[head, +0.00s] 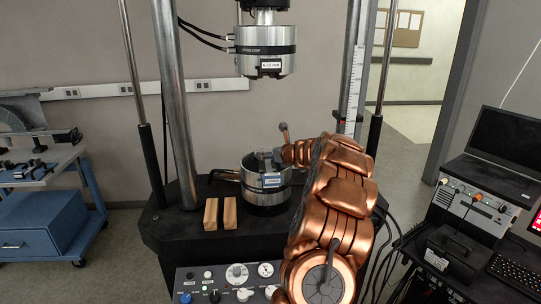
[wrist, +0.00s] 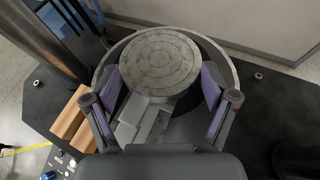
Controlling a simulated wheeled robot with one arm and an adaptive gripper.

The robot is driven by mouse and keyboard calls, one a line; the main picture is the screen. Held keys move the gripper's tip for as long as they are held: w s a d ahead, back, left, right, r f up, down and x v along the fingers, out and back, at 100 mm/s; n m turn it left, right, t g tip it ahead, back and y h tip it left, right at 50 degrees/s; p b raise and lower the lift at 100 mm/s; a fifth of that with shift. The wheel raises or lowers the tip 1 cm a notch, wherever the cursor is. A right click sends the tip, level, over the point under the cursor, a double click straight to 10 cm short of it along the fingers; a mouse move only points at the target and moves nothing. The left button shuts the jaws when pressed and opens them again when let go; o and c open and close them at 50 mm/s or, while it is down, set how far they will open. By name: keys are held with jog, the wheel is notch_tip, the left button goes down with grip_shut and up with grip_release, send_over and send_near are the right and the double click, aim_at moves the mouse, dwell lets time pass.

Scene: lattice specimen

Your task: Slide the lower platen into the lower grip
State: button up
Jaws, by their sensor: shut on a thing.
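The lower grip (head: 266,190) is a silver cylinder with a dark band and a label, standing on the black machine base. Its wide round rim also shows in the wrist view (wrist: 229,66). The lower platen (wrist: 160,62) is a round grey disc with ring marks, seen over the grip and left of the rim's middle. My gripper (wrist: 161,78) is shut on the platen, with a purple-padded finger at each side. Pale grey stepped blocks (wrist: 140,118) show just below the disc. How far the platen sits in the grip is hidden. In the head view my arm reaches the grip from the right.
Two wooden blocks (head: 220,214) stand on the base, front left of the grip. The upper grip (head: 265,52) hangs above with clear space between. A thick steel column (head: 176,100) rises at left. A control panel (head: 225,280) is in front.

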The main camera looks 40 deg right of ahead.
jog(key=shift+r, duration=0.15)
jog(key=o, duration=1.6)
jog(key=shift+o, duration=0.2)
jog(key=shift+s, duration=0.1)
jog(key=shift+v, duration=2.45)
jog(key=v, duration=1.2)
